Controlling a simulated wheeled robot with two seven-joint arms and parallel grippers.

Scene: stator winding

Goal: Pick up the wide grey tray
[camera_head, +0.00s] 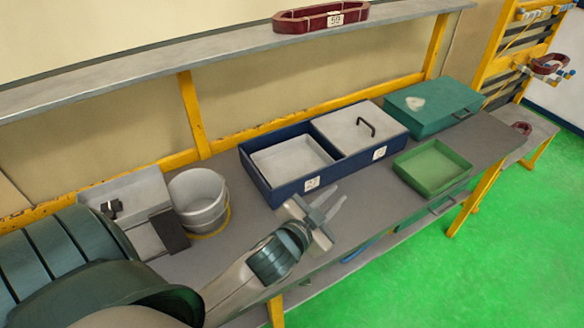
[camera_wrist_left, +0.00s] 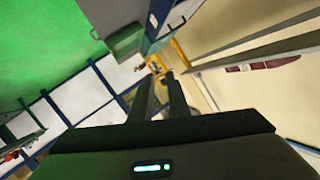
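A light grey panel or shallow tray (camera_head: 292,160) lies in the left compartment of a dark blue box (camera_head: 284,194) on the workbench. I take it for the wide grey tray, but cannot be sure. A flat grey piece with a black handle (camera_head: 352,133) fills the right compartment. My left gripper (camera_head: 340,194) is in front of the box, near the bench's front edge, apart from the tray. Its two fingers are apart with nothing between them; they also show in the left wrist view (camera_wrist_left: 157,88). My right gripper is not in view.
A green tray (camera_head: 433,167) and a closed teal case (camera_head: 432,106) stand right of the box. A bucket (camera_head: 199,200) and a grey metal unit (camera_head: 128,198) stand to the left. A raised shelf (camera_head: 190,62) with a dark red part (camera_head: 300,21) runs behind.

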